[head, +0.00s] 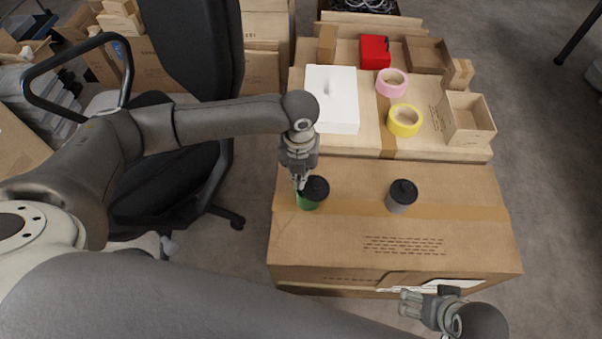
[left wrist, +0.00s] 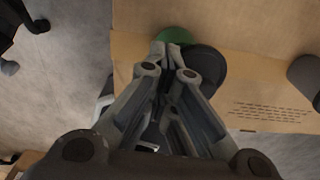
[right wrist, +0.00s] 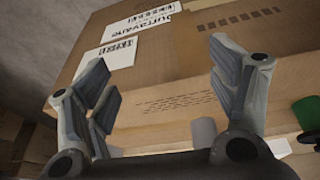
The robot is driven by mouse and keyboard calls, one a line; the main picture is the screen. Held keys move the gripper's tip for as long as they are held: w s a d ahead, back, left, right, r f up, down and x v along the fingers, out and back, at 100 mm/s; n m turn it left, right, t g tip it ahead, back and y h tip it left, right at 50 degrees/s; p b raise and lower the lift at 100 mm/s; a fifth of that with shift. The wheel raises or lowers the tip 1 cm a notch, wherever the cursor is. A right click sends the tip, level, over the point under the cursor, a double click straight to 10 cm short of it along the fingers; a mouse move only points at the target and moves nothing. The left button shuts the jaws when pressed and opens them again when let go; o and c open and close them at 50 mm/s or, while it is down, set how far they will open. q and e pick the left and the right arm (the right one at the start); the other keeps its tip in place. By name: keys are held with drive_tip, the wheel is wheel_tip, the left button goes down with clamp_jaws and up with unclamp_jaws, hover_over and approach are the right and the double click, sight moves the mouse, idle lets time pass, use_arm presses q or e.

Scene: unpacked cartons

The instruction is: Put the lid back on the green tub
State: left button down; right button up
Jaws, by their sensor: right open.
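The green tub (head: 308,203) stands on the large carton at its left side; part of it shows in the left wrist view (left wrist: 175,35) and in the right wrist view (right wrist: 304,112). A black lid (head: 317,188) is over its top, shifted to the right of the tub in the head view. My left gripper (head: 299,184) is nearly closed at the lid's left edge, with the rim between its fingertips. I cannot tell whether the lid touches the tub. My right gripper (head: 408,302) is open and empty off the carton's front edge.
A grey tub with a black lid (head: 402,190) stands to the right on the same carton. Behind are a white box (head: 332,98), pink tape (head: 391,83), yellow tape (head: 404,120), a red item (head: 375,52) and an open small box (head: 467,120). An office chair (head: 190,50) is at left.

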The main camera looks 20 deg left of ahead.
use_arm(q)
drive_tip(key=shift+a, duration=0.2)
use_arm(e)
drive_tip(key=shift+f, duration=0.3)
use_arm(q)
drive_tip(key=shift+r, duration=0.1)
use_arm(e)
drive_tip(key=shift+f, duration=0.1)
use_arm(q)
drive_tip(key=shift+a, duration=0.2)
use_arm(e)
drive_tip(key=shift+w+f, duration=0.15)
drive_tip(key=shift+f, duration=0.1)
use_arm(q)
drive_tip(key=shift+s, duration=0.1)
use_arm(e)
drive_tip(key=shift+f, duration=0.15)
use_arm(q)
drive_tip(key=shift+p, duration=0.35)
drive_tip(key=shift+a, duration=0.1)
use_arm(e)
drive_tip(key=shift+w+f, duration=0.1)
drive_tip(key=shift+f, duration=0.1)
use_arm(q)
drive_tip(key=shift+r, duration=0.1)
use_arm(e)
drive_tip(key=shift+f, duration=0.3)
